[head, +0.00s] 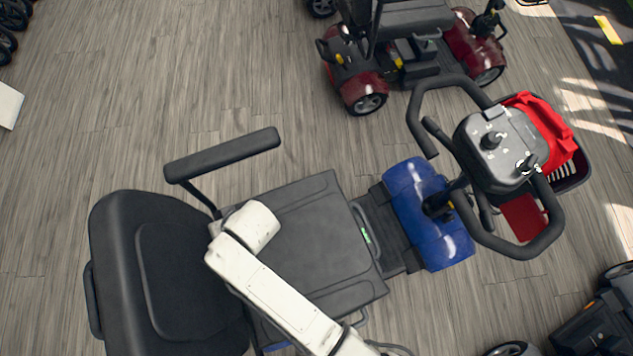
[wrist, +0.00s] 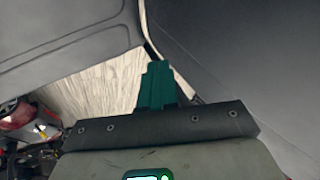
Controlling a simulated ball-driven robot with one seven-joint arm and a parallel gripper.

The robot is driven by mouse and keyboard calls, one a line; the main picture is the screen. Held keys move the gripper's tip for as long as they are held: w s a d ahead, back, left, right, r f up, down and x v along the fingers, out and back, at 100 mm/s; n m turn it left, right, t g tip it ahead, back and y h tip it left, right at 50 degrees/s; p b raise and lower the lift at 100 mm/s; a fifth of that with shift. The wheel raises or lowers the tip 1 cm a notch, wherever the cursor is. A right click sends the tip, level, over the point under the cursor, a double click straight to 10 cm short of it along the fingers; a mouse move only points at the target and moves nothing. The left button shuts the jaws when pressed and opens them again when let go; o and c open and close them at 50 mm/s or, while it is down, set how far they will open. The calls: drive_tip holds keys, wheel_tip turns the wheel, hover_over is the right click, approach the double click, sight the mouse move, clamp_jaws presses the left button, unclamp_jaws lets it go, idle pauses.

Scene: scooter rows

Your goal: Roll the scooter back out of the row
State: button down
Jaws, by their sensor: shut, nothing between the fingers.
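The blue scooter (head: 431,212) stands in the middle of the head view, with a black seat cushion (head: 310,215), backrest (head: 165,270) and raised-looking armrest (head: 222,155) at left. Its tiller and handlebar (head: 500,150) are at right, with a red bag (head: 540,135) in the front basket. My pale arm crosses over the seat from the bottom; my gripper is not seen there. In the wrist view my gripper's teal fingers (wrist: 155,72) are shut and empty, close among large dark grey surfaces, probably scooter seat parts. Whether they touch is unclear.
A dark red scooter (head: 400,60) stands behind the blue one at the top. Another dark scooter (head: 600,325) shows at the lower right. Wheels (head: 8,30) show at the top left. Wood-look floor (head: 200,75) is clear at the upper left.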

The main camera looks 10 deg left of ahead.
drive_tip(key=s+a+b, duration=0.3)
drive_tip(key=s+a, duration=0.2)
drive_tip(key=a, duration=0.3)
drive_tip(key=s+a+b, duration=0.3)
drive_tip(key=s+a, duration=0.2)
drive_tip(key=a, duration=0.3)
drive_tip(key=shift+s, duration=0.15)
